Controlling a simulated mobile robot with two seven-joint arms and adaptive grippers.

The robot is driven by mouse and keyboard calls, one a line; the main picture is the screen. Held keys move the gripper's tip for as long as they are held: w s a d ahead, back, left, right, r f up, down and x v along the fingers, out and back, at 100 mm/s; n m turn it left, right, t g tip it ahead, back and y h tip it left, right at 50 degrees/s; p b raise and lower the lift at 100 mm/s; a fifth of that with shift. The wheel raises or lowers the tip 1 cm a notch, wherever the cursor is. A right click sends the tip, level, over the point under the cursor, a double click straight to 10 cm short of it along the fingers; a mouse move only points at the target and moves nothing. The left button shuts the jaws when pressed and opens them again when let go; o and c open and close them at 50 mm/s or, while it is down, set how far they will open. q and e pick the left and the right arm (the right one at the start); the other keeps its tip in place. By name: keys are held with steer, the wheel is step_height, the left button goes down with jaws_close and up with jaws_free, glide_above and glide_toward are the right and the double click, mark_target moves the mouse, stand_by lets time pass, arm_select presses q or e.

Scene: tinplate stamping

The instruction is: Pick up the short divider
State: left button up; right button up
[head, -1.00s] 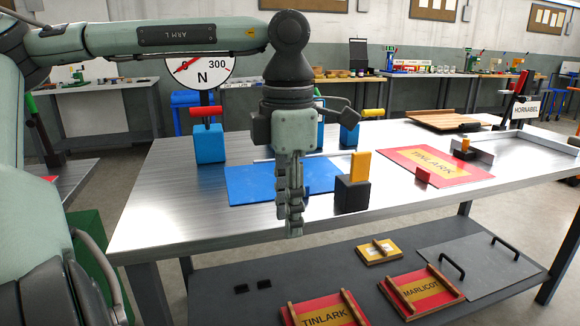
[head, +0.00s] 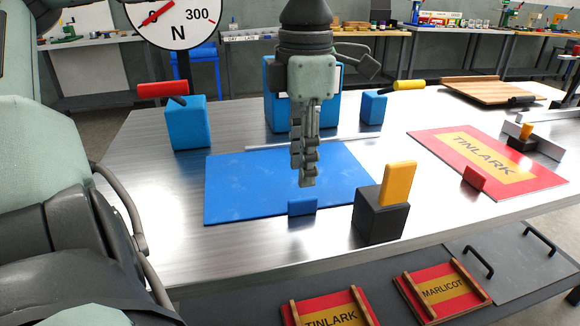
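My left gripper (head: 305,182) points straight down over the blue mat (head: 240,190), with nothing visible in it. Its fingers overlap from this angle, so their opening is unclear. No part is marked as the short divider, and I cannot tell which it is. A thin pale strip (head: 268,147) lies along the far edge of the mat, partly behind my fingers. A thin upright metal plate (head: 546,145) stands at the right, behind a small black block with an orange tab (head: 526,131). My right gripper is not in view.
A black block (head: 380,220) with an orange tab stands right of the mat. A small blue stop (head: 302,206) sits at the mat's near edge. Blue clamp blocks (head: 188,125) with handles stand behind. A red TINLARK sheet (head: 435,146) lies at right.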

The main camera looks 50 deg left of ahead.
mark_target(303, 199)
arm_select(q)
step_height(303, 199, down, 7)
steer(key=shift+w+f, duration=0.1)
jaws_close()
stand_by(0.4)
